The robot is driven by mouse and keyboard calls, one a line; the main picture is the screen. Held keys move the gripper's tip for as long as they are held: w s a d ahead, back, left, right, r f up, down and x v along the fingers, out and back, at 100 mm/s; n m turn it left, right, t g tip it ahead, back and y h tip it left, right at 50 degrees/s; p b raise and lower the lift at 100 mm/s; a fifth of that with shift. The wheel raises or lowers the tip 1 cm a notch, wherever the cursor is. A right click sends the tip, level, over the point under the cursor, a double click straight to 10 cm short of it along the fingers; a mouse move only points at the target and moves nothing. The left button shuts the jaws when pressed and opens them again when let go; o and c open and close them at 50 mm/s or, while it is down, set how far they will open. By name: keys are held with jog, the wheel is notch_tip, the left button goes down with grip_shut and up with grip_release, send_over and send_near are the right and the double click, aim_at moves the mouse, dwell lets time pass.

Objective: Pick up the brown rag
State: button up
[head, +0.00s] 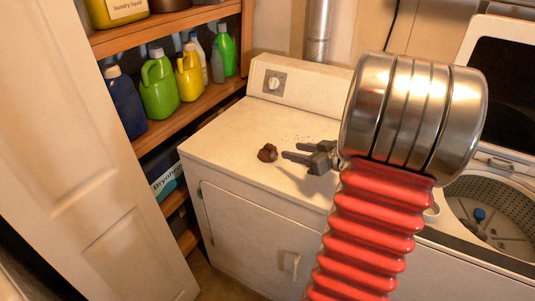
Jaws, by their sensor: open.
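The brown rag (267,153) is a small dark crumpled lump on the white top of the dryer (225,140). My gripper (288,150) is open and empty, just to the right of the rag, with its fingers pointing left toward it. I cannot tell how high the fingers are above the dryer top. My red and silver arm hides the right part of the dryer.
A wooden shelf (180,120) with several bottles stands at the left behind a white door (85,150). A washer with an open drum (490,220) is at the right. The dryer's control panel (300,85) rises behind the rag. The dryer top around the rag is mostly clear.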

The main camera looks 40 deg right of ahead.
aim_at(274, 148)
jog(key=x, duration=0.8)
jog(key=shift+w+f, duration=0.15)
jog(key=shift+w, duration=0.1)
jog(key=shift+w, duration=0.1)
jog(key=x, duration=0.5)
jog(key=shift+d, duration=0.1)
jog(key=shift+f, duration=0.1)
jog(key=shift+f, duration=0.1)
jog(key=shift+c, duration=0.5)
